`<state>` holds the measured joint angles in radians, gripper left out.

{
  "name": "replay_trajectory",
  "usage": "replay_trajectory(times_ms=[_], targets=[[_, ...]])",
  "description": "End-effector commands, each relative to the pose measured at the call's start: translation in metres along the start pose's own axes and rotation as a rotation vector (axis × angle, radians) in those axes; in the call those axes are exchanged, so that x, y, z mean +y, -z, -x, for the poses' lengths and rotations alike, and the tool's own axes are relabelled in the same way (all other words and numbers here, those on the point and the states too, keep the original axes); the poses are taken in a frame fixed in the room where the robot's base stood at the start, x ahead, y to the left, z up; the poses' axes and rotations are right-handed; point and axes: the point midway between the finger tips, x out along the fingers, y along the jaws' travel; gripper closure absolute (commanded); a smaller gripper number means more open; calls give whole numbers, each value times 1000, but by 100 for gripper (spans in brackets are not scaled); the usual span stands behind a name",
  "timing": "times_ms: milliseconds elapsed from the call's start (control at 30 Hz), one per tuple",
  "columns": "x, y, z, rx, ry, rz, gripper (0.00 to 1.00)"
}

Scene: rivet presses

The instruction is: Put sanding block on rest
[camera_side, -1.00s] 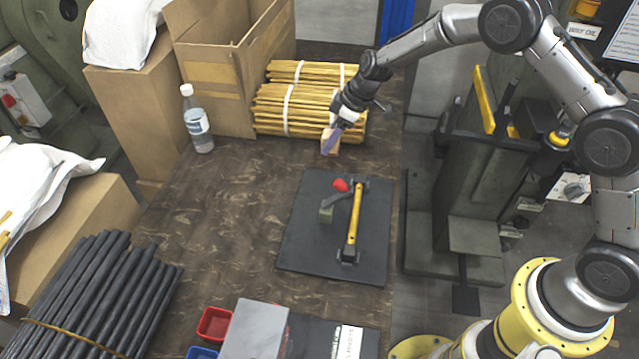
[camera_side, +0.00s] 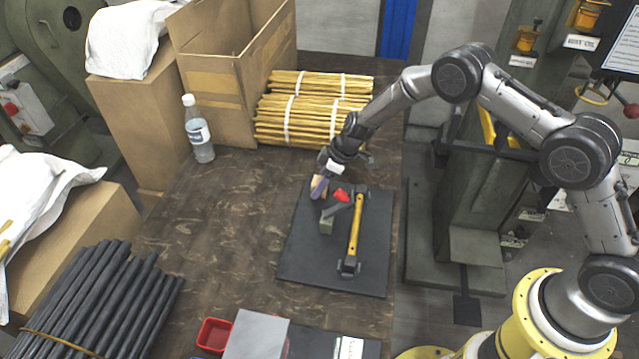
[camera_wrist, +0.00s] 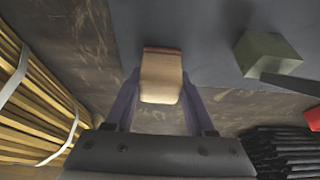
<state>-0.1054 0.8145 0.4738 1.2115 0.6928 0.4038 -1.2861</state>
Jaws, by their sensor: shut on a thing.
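My gripper (camera_side: 322,186), with purple fingers, is shut on a tan wooden block, which I take as the sanding block (camera_wrist: 161,78). In the wrist view the fingers of my gripper (camera_wrist: 160,95) lie along both sides of the block. In the side view the block is partly hidden by a finger, over the far left edge of a dark mat (camera_side: 302,258). A green block (camera_side: 326,227) with a grey bar stands on the mat; it also shows in the wrist view (camera_wrist: 265,55). I cannot tell which part is the rest.
Bundled yellow sticks (camera_side: 300,120), a bottle (camera_side: 199,135) and an open cardboard box (camera_side: 215,75) stand behind.

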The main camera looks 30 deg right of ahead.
Motion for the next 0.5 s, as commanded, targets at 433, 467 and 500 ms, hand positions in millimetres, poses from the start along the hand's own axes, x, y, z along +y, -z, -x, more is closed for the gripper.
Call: replay_trajectory(times_ms=[433,467,500], targets=[[0,0,-3,2,-1,1,33],[0,0,-3,2,-1,1,28],[0,0,-3,2,-1,1,20]])
